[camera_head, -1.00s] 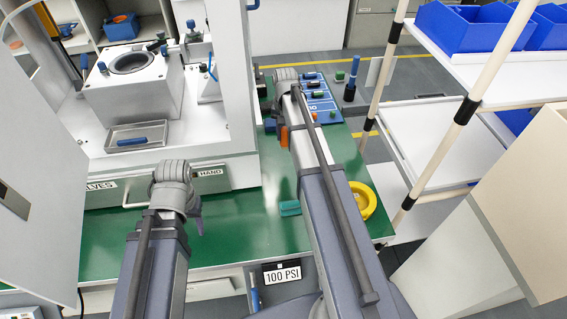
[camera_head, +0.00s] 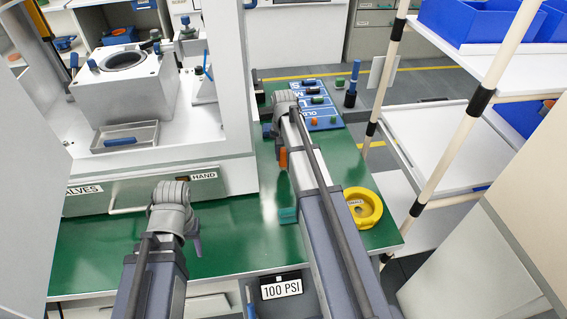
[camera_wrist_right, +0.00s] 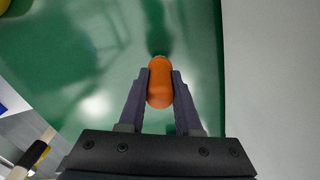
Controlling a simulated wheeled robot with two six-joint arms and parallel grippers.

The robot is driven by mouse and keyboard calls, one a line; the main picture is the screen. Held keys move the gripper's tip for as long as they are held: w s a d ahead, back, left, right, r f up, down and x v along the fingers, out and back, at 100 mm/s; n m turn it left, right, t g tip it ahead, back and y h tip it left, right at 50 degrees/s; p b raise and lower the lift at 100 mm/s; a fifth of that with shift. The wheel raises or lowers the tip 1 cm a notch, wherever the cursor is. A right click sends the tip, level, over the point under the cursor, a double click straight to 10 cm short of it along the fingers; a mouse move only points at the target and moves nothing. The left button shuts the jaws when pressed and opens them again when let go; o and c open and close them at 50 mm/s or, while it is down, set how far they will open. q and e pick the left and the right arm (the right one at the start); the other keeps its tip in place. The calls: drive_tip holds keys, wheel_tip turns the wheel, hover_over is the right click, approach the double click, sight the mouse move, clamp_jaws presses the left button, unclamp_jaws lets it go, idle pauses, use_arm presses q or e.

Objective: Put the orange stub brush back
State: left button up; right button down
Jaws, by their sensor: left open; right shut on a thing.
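My right gripper (camera_wrist_right: 160,75) is shut on the orange stub brush (camera_wrist_right: 160,88), whose rounded orange end sits between the fingertips in the right wrist view. In the head view an orange piece, which looks like the same brush (camera_head: 283,158), shows beside my right arm, over the green bench. The right fingers are mostly hidden there by the wrist. The blue labelled board (camera_head: 319,123) lies at the bench's far right, just beyond and right of this gripper, with several small coloured pieces on it. My left gripper (camera_head: 197,246) hangs over the bench's front left, open and apart from the brush.
The white press housing (camera_head: 238,90) stands left of my right gripper. A yellow ring-shaped dish (camera_head: 371,219) and a teal block (camera_head: 288,215) are on the bench near my right arm. A dark blue upright post (camera_head: 351,90) stands behind. A rack pole (camera_head: 455,150) rises at right.

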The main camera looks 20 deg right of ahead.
use_arm(q)
drive_tip(key=shift+f, duration=0.6)
use_arm(e)
drive_tip(key=shift+f, duration=0.6)
use_arm(q)
drive_tip(key=shift+f+b, duration=0.25)
drive_tip(key=shift+b, duration=0.1)
use_arm(e)
drive_tip(key=shift+f, duration=0.25)
drive_tip(key=c, duration=0.6)
unclamp_jaws()
use_arm(q)
drive_tip(key=shift+r, duration=0.1)
drive_tip(key=shift+r, duration=0.1)
use_arm(e)
drive_tip(key=shift+r, duration=0.15)
use_arm(q)
wheel_tip(320, 180, up, 8)
drive_tip(key=p, duration=0.8)
drive_tip(key=shift+f, duration=0.2)
use_arm(e)
drive_tip(key=r, duration=0.7)
drive_tip(key=shift+w+r, duration=0.3)
drive_tip(key=shift+w, duration=0.05)
